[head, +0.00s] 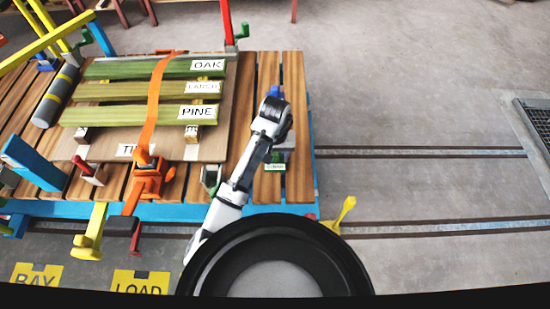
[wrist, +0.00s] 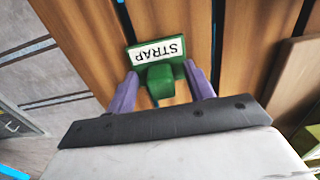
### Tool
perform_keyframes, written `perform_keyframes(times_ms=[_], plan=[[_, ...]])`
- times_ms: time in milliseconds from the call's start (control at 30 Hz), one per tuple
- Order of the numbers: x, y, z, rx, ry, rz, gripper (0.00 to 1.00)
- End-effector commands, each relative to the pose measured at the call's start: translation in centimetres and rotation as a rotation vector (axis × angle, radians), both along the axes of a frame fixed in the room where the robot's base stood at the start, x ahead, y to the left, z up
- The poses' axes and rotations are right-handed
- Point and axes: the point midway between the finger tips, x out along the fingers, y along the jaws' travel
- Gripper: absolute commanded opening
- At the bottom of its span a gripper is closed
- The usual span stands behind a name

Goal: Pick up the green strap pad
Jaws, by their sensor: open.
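The green strap pad (wrist: 160,84) is a small green block with an upright white STRAP label, on the wooden slats. In the wrist view my gripper (wrist: 161,76) is open, with one purple finger on each side of the pad's green block. I cannot tell whether either finger touches it. In the head view the pad's label (head: 275,167) shows small on the right part of the slatted deck, beside my arm. My gripper's fingers are mostly hidden there.
The slatted deck (head: 294,110) carries a board with green planks labelled OAK, LARCH and PINE under an orange strap (head: 154,100). An orange clamp (head: 148,182) and a dark cylinder (head: 56,95) are left of my arm. Open floor lies right.

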Motion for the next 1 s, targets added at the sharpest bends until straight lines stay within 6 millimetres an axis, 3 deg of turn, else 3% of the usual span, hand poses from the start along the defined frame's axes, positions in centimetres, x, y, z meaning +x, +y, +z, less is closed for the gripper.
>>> perform_keyframes(times_ms=[67,433,767,933,1000], plan=[[0.0,0.0,0.0,0.000,0.000,0.000,0.53],[0.0,0.0,0.0,0.000,-0.001,0.000,0.05],[0.1,0.0,0.4,-0.001,-0.002,0.000,0.04],[0.1,0.0,2.0,-0.001,-0.004,-0.001,0.04],[0.1,0.0,3.7,0.001,-0.006,-0.003,0.04]])
